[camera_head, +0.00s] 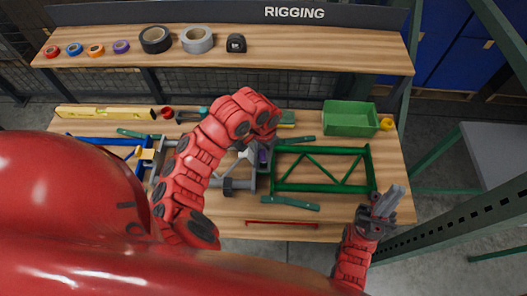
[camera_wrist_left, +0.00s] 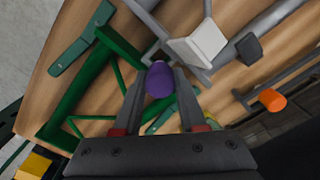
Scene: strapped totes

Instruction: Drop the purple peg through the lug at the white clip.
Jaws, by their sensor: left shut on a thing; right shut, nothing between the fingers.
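My left gripper (camera_wrist_left: 158,92) is shut on the purple peg (camera_wrist_left: 160,78), whose rounded end shows between the fingers in the left wrist view. In the head view the purple peg (camera_head: 264,157) shows below my left wrist, beside the green frame's left end. The white clip (camera_wrist_left: 198,40) sits on the grey frame (camera_wrist_left: 150,18), up and right of the peg in the wrist view; the peg looks apart from it. I cannot make out the lug's hole. My right gripper (camera_head: 386,203) is shut and empty, near the bench's front right corner.
The green frame (camera_head: 322,188) lies right of the grey one; a blue frame (camera_head: 105,141) lies left. A green bin (camera_head: 350,118) stands at the back right. An orange piece (camera_wrist_left: 271,100) and a dark block (camera_wrist_left: 248,48) show in the wrist view. A red bar (camera_head: 282,224) lies at the front.

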